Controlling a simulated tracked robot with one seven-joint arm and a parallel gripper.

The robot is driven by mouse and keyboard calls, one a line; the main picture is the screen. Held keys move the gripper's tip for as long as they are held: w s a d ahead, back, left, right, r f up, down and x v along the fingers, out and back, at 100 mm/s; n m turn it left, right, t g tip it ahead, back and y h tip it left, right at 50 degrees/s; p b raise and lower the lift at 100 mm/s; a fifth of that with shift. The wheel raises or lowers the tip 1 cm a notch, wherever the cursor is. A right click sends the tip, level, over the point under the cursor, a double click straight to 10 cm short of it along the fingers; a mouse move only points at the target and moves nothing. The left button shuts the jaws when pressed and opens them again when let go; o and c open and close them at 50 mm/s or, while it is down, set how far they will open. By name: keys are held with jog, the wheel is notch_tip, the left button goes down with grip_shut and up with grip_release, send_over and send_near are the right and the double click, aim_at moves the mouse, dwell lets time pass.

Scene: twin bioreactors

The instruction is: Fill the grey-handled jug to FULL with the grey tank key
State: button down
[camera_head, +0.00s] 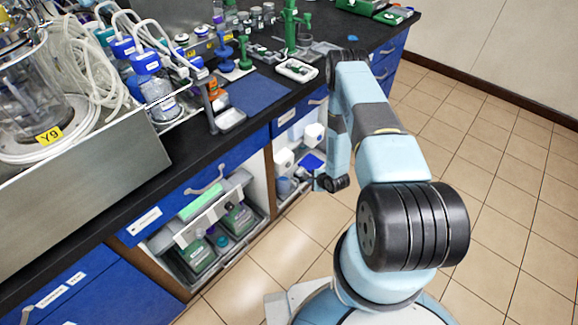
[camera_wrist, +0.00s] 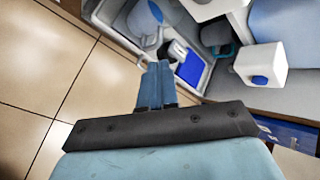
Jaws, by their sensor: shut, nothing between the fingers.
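My gripper (camera_head: 322,183) is low in front of the open cabinet bay in the head view. In the wrist view its two blue fingers (camera_wrist: 155,84) are together and empty, pointing at the bay's tray. A grey-blue jug (camera_wrist: 143,20) stands in the tray just beyond the fingertips, apart from them; it also shows small in the head view (camera_head: 284,187). A second vessel, with a teal handle (camera_wrist: 226,50), stands farther right. I cannot tell which handle is grey.
A pale tray (camera_wrist: 207,76) with a blue pad (camera_wrist: 193,67) lies under the vessels. Another white block (camera_head: 314,132) sits higher in the bay. The tiled floor (camera_head: 480,150) at right is clear.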

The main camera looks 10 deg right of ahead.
aim_at(288, 165)
jog(key=shift+d, duration=0.2)
jog(key=shift+w, duration=0.15)
jog(key=w+a, duration=0.5)
jog(key=w, duration=0.2)
dwell(0.4)
jog(key=shift+a, duration=0.15)
dwell(1.8)
jog(key=shift+w+a+r, duration=0.1)
jog(key=shift+w+a, duration=0.05)
jog(key=shift+w, duration=0.15)
jog(key=shift+w+a, duration=0.35)
jog(key=shift+w, duration=0.1)
dwell(3.9)
